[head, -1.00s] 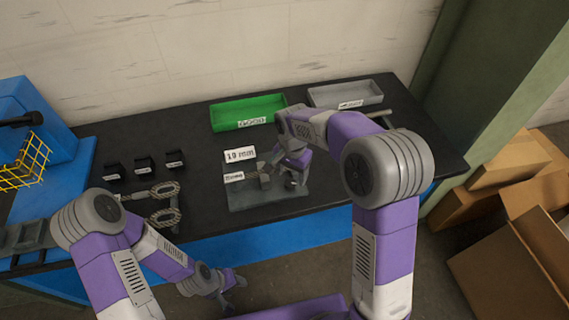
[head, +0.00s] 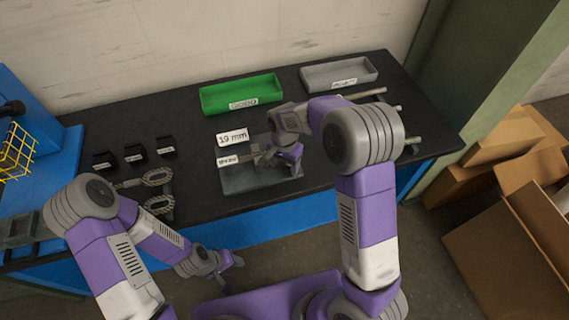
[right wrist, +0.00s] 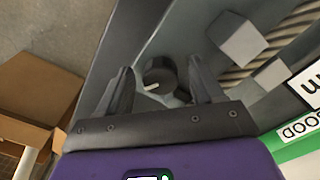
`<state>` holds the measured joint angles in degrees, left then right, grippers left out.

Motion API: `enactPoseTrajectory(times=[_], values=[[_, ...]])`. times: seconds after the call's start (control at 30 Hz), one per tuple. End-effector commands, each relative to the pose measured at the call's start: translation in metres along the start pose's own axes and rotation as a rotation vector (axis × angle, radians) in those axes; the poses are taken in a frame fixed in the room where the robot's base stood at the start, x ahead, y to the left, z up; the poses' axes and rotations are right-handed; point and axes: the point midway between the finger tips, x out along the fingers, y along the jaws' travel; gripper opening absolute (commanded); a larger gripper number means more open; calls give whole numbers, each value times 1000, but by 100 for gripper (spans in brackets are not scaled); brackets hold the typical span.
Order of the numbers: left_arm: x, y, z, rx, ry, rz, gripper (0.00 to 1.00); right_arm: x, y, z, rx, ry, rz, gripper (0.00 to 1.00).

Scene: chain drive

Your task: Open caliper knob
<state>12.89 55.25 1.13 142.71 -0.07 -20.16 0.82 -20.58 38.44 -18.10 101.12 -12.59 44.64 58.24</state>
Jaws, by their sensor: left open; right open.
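The caliper fixture is a grey plate (head: 240,183) near the table's front edge in the head view. In the right wrist view its dark round knob (right wrist: 160,75) with a white pointer mark shows beside pale grey blocks (right wrist: 243,43) and a ribbed strip. My right gripper (right wrist: 158,68) is open, with one finger on each side of the knob; I cannot tell whether either touches it. In the head view my right gripper (head: 283,160) hides the knob. My left gripper (head: 235,265) is open and empty, low in front of the table.
Labels reading "19 mm" (head: 232,136) and "GOOD" stand at the fixture and on the green tray (head: 215,101). A grey tray (head: 312,83) is at the back right. Chain pieces (head: 157,177) and black holders (head: 135,154) lie left. Rods (head: 370,93) lie right of my right arm.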

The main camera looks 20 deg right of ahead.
Motion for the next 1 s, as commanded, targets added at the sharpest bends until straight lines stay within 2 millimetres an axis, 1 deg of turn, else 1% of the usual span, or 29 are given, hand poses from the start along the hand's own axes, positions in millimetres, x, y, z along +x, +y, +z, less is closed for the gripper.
enactPoseTrajectory(times=[0.03, 0.3, 0.37, 0.4, 0.57, 0.73, 0.87, 1.0], values=[[0, 0, 0, 0, 0, 0, 50, 0, 0, 0, 0, 0, 0, 64], [0, 0, 0, 0, 0, 0, 50, 0, 0, 0, 0, 0, 1, 22], [0, 0, 0, 0, 0, 0, 50, 0, 0, 0, 0, 0, 1, 13], [0, 0, 0, 0, 0, 0, 50, 0, 0, 0, 0, 0, 1, 11], [0, 0, 0, 0, 0, 0, 50, 0, 0, 0, -9, -1, 1, 11], [-1, 0, 0, 0, 0, 0, 50, 0, 1, 0, -58, -1, 1, 11], [-2, 1, 0, 0, 0, 0, 50, 0, 1, 0, -131, -2, 1, 11], [-3, 1, 0, 0, 0, 0, 50, -1, 1, 0, -243, -2, 1, 11]])
